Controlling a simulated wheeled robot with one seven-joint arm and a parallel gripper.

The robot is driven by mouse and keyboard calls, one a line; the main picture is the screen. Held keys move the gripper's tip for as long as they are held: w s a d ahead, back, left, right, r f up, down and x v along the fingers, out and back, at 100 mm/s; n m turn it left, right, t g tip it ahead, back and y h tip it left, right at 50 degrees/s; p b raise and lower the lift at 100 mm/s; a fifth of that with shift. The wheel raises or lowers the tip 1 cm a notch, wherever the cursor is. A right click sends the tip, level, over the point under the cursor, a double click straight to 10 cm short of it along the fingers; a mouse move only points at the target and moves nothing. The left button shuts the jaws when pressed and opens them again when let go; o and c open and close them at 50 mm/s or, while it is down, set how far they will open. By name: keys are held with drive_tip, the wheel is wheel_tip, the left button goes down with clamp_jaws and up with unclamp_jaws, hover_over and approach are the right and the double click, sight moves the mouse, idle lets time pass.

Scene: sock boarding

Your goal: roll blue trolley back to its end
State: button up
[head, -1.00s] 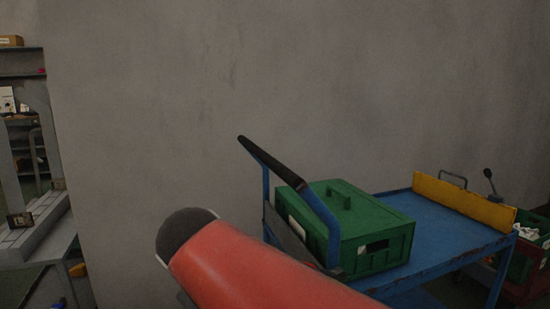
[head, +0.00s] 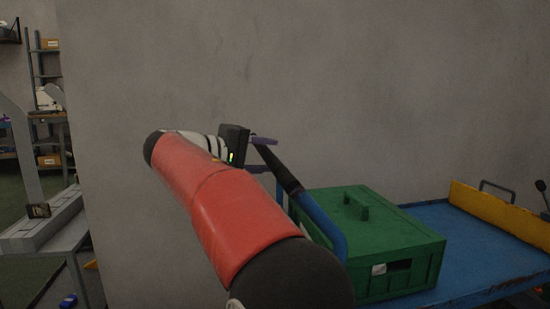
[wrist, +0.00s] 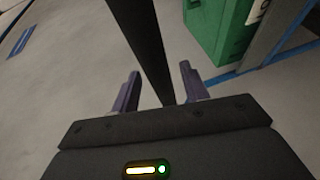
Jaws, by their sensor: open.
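The blue trolley (head: 425,216) stands at the right in the head view, with a worn blue deck and a black-gripped push handle (head: 278,170) at its near left end. My gripper (head: 270,155) is at the upper part of that handle, its two purple fingers apart. In the wrist view, the dark handle bar (wrist: 143,45) runs down from the top edge to the gap between the open fingers of my gripper (wrist: 158,82). The fingers are not closed on it. Whether either finger touches the bar cannot be told.
A green lidded crate (head: 382,240) sits on the trolley deck beside the handle; it also shows in the wrist view (wrist: 213,25). A yellow board (head: 500,213) stands at the deck's far end. A grey wall (head: 330,80) is behind. A shelf (head: 45,105) and grey bench (head: 50,232) are at left.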

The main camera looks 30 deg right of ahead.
drive_tip(key=shift+x, duration=1.45)
clamp_jaws()
